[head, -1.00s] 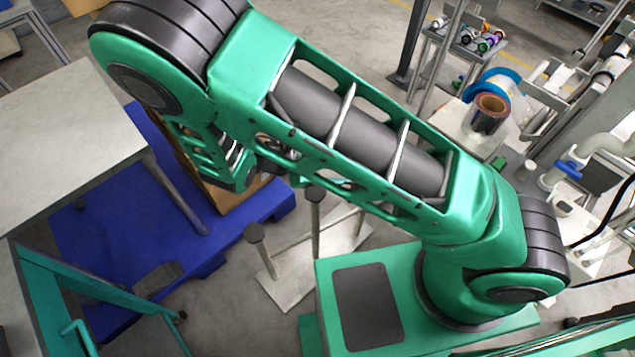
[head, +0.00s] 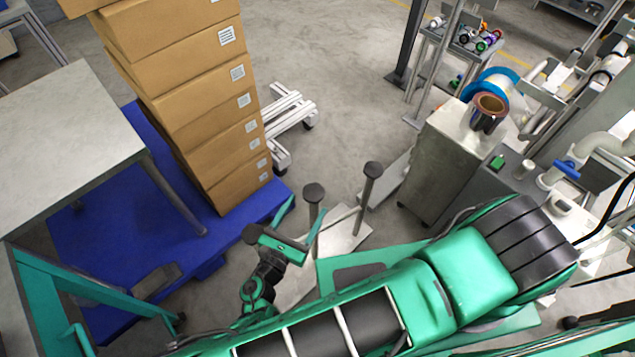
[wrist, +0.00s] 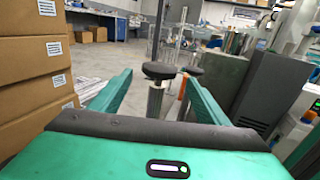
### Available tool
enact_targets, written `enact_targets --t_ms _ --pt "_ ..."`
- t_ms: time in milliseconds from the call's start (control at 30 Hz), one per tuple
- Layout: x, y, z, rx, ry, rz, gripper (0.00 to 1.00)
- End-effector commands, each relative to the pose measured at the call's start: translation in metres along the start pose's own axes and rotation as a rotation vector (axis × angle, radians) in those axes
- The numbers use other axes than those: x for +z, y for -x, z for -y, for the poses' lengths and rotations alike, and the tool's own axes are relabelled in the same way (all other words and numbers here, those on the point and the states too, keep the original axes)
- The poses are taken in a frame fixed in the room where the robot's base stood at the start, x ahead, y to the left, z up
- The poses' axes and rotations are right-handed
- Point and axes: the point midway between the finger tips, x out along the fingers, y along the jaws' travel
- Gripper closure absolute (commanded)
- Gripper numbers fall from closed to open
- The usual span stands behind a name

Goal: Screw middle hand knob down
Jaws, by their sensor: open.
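The middle hand knob (head: 313,192) is a dark round cap on an upright post. A similar knob (head: 372,168) stands beyond it to the right, and another dark knob (head: 251,233) shows partly behind my gripper at the left. My gripper (head: 305,213) is open and empty, its green fingers pointing toward the middle knob. In the wrist view the nearest knob (wrist: 159,70) appears between the spread fingers of my gripper (wrist: 157,80), apparently ahead of the tips. A farther knob (wrist: 192,71) shows just right of it. I cannot tell any contact.
A tall stack of cardboard boxes (head: 205,100) stands on a blue pallet (head: 75,240) at the left. A grey table (head: 60,130) is left of that. A machine cabinet (head: 440,165) with a film reel (head: 490,105) stands at the right. Open floor (head: 335,90) lies behind the posts.

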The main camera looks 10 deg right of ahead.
Motion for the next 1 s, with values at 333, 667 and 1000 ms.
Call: enact_targets --t_ms 333,667,1000 --pt "0.0 -0.055 0.0 -0.001 0.0 0.001 0.31" --pt "0.0 -0.095 -0.001 0.001 -0.001 0.0 0.31" --pt "0.0 -0.1 -0.002 0.002 -0.002 -0.002 0.31"
